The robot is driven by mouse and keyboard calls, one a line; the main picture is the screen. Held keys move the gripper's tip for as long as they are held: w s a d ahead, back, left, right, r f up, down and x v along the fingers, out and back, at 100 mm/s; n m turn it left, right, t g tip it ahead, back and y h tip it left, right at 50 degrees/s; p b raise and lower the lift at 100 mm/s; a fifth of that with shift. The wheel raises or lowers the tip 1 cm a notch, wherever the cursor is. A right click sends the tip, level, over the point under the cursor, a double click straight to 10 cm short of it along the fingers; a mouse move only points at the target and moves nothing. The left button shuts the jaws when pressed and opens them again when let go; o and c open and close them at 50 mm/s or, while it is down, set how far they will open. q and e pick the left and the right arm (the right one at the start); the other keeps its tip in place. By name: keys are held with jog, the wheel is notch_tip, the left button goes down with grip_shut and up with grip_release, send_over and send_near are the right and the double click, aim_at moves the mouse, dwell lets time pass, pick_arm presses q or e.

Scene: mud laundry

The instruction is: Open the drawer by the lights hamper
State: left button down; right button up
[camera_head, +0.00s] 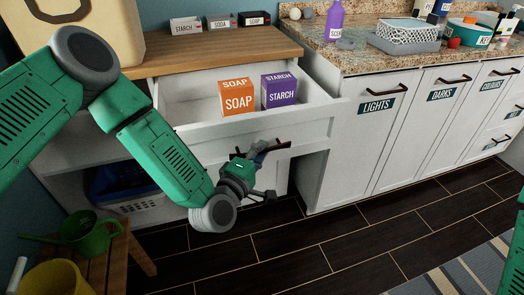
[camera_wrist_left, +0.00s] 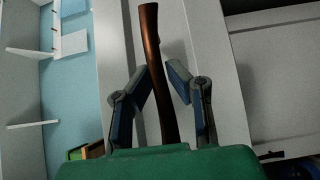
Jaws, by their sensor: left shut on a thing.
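The white drawer (camera_head: 318,112), left of the lights hamper (camera_head: 376,134), is pulled out from under the wooden counter. An orange soap box (camera_head: 237,98) and a purple starch box (camera_head: 279,91) stand inside it. My left gripper (camera_head: 262,158) is at the drawer's front, shut on a dark handle (camera_head: 284,147). In the left wrist view the brown handle (camera_wrist_left: 152,50) runs between the two fingers (camera_wrist_left: 160,92). The gripper hides part of the handle in the head view. My right gripper is out of view.
Darks (camera_head: 437,115) and colours (camera_head: 491,90) hampers continue to the right, under a granite counter (camera_head: 370,58) with bottles and boxes. A wooden stool (camera_head: 112,258) with a green watering can (camera_head: 85,232) stands at lower left. Dark floor (camera_head: 300,255) is clear in front.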

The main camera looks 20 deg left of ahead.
pick_arm(q)
jog(key=shift+s+f, duration=0.1)
jog(key=shift+f, duration=0.2)
jog(key=c, duration=1.6)
grip_release()
jog(key=shift+o, duration=0.2)
jog(key=shift+r, duration=0.1)
jog(key=s+a, duration=0.2)
jog(key=s, duration=0.9)
jog(key=shift+s+a, duration=0.25)
